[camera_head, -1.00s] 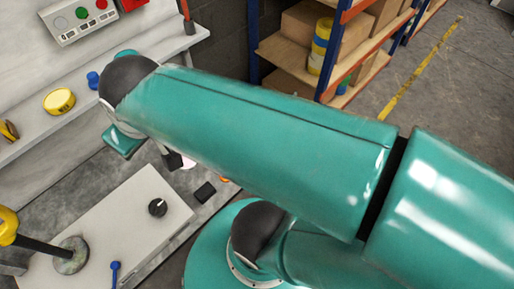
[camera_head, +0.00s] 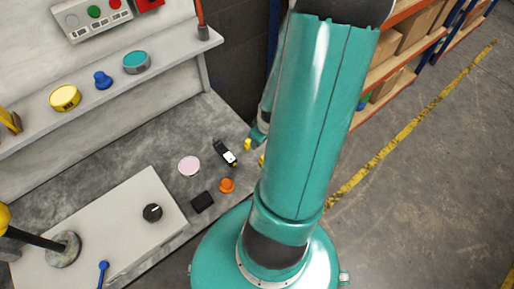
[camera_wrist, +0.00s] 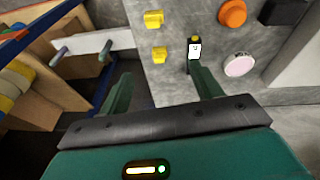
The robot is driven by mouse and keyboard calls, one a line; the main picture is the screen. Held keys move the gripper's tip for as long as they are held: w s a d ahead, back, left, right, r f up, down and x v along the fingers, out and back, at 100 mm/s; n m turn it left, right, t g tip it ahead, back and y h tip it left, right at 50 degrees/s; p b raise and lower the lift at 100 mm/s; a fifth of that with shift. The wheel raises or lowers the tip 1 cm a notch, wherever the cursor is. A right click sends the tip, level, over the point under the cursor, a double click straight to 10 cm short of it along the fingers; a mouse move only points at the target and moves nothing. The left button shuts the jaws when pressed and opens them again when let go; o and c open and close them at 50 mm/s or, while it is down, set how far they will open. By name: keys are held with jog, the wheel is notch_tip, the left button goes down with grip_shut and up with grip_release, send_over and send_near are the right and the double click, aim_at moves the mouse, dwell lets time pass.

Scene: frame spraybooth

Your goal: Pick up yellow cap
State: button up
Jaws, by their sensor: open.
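Two small yellow caps lie on the grey bench (camera_head: 120,163). In the head view one yellow cap (camera_head: 248,145) shows beside my arm, and the other (camera_head: 262,161) is partly hidden by it. In the wrist view the upper yellow cap (camera_wrist: 153,20) and lower yellow cap (camera_wrist: 160,54) are both clear. My gripper (camera_wrist: 162,86) is open and empty, its fingers spread below the caps in that view and apart from them. My arm mostly hides the gripper in the head view.
Near the caps lie a black-and-white device (camera_head: 225,153), a pink disc (camera_head: 189,166), an orange cap (camera_head: 227,185) and a black block (camera_head: 203,202). A yellow tin (camera_head: 65,98) and teal tin (camera_head: 136,62) stand on the ledge. Shelving with boxes (camera_wrist: 70,80) is at the left in the wrist view.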

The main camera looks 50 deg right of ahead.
jog(key=s+d+f+m+t, duration=0.1)
jog(key=s+f+t, duration=0.1)
jog(key=s+f, duration=0.35)
jog(key=x, duration=1.6)
jog(key=shift+w+a, duration=0.15)
jog(key=shift+c, duration=0.5)
jog(key=c, duration=1)
